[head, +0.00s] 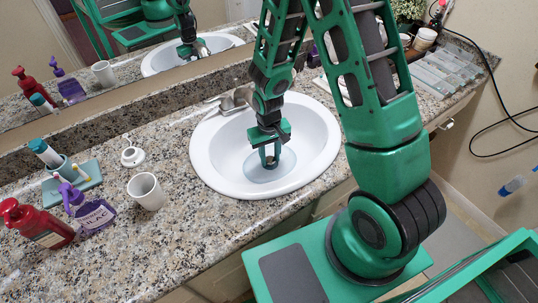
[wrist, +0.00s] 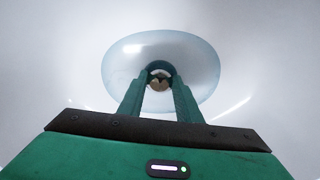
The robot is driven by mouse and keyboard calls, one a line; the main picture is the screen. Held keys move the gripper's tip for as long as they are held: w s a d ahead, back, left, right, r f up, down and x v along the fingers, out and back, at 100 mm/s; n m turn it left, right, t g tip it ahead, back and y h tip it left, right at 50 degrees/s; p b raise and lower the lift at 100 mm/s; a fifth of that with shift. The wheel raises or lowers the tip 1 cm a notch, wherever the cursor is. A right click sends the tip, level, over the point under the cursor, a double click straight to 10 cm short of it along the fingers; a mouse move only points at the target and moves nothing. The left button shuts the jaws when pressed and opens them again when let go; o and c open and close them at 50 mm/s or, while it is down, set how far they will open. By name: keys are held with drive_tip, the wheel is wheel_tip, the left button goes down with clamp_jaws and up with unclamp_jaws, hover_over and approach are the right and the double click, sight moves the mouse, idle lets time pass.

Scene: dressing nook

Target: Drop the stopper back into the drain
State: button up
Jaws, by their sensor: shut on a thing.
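The white oval sink (head: 214,157) is set in the granite counter. A pale bluish, clear patch that looks like shallow water (head: 284,170) covers the basin bottom; it also shows as a round patch in the wrist view (wrist: 190,58). My gripper (head: 269,162) points down inside the basin, low over this patch. I cannot make out the drain hole, or whether the stopper touches the bottom.
The faucet (head: 238,98) stands behind the basin. A white cup (head: 146,191), a purple bottle (head: 92,211), a red pump bottle (head: 36,225) and a teal tray (head: 84,176) stand left of the sink. The mirror (head: 110,52) runs along the back.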

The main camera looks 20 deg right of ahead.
sight(269, 159)
drive_tip(key=shift+f, duration=0.15)
drive_tip(key=o, duration=1.2)
drive_tip(key=shift+c, duration=0.2)
wheel_tip(269, 159, up, 11)
drive_tip(key=shift+a+f, duration=0.15)
drive_tip(key=shift+w, duration=0.1)
